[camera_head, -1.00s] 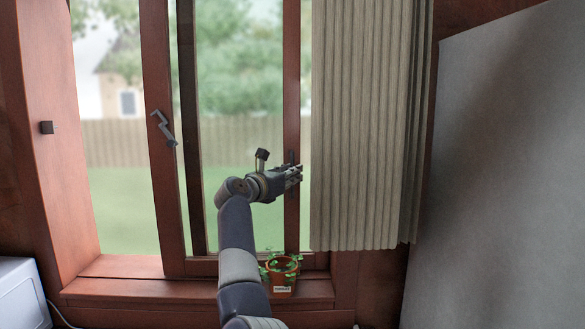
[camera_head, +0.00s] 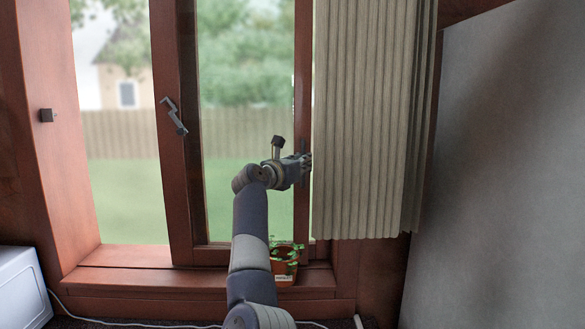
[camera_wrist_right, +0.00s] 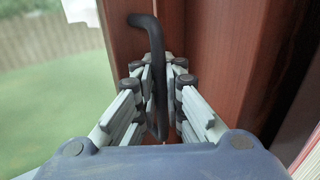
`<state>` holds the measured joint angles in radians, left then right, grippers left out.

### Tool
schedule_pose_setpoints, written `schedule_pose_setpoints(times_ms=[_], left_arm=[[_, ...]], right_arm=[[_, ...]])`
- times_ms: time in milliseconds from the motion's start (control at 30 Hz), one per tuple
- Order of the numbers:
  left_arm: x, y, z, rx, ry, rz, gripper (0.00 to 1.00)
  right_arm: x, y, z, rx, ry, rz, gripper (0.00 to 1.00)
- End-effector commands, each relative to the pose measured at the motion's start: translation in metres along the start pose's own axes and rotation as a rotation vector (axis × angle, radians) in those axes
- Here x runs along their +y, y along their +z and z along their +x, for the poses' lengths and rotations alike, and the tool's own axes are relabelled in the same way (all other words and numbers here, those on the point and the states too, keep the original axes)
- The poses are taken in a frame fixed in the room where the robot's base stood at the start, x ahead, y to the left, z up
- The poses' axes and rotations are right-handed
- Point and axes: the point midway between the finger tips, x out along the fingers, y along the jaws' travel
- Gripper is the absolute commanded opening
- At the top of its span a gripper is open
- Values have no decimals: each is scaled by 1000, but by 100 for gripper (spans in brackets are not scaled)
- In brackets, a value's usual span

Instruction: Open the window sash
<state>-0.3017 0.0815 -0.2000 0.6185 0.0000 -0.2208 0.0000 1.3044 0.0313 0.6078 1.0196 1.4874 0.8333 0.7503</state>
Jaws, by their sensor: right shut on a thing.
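The window sash (camera_head: 172,190) is a red-brown wooden frame around glass, standing right of a gap in the window opening. A grey crank-shaped handle (camera_head: 174,116) is on its left stile. My right gripper (camera_head: 306,161) is at the right stile (camera_head: 303,80), beside the curtain edge. In the right wrist view, a dark bent handle (camera_wrist_right: 153,45) runs down between the fingers of the right gripper (camera_wrist_right: 158,75), which is shut on it. The handle's lower end is partly hidden by the fingers. My left gripper is out of view.
A beige pleated curtain (camera_head: 365,120) hangs just right of the gripper. A potted plant (camera_head: 285,268) stands on the sill (camera_head: 130,280) below my arm. A grey panel (camera_head: 500,170) is at right, a white appliance (camera_head: 20,290) at lower left.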

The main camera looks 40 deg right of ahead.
Motion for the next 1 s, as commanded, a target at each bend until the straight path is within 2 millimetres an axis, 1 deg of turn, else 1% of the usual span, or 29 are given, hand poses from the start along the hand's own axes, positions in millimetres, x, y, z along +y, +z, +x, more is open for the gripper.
schedule_pose_setpoints(times_ms=[33, 267, 300, 333, 667, 767, 867, 967, 1000], left_arm=[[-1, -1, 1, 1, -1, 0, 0], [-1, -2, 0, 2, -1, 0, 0], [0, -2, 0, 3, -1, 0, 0], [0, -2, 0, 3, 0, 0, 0], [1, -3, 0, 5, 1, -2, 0], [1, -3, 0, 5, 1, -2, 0], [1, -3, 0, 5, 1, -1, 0], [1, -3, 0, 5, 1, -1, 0], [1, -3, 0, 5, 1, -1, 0]], right_arm=[[-5, -1, 2, 2, -8, -2, 0], [-4, -2, 2, 5, -8, -3, 0], [-4, -2, 2, 5, -8, -3, 13], [-4, -2, 2, 5, -7, -2, 17], [-2, -1, 0, 3, -3, -2, 17], [-1, -1, -6, 2, -1, -1, 17], [0, -1, -18, 1, 0, -1, 17], [-1, -2, -36, 3, 0, 0, 17], [-1, -1, -45, 2, 0, 0, 17]])
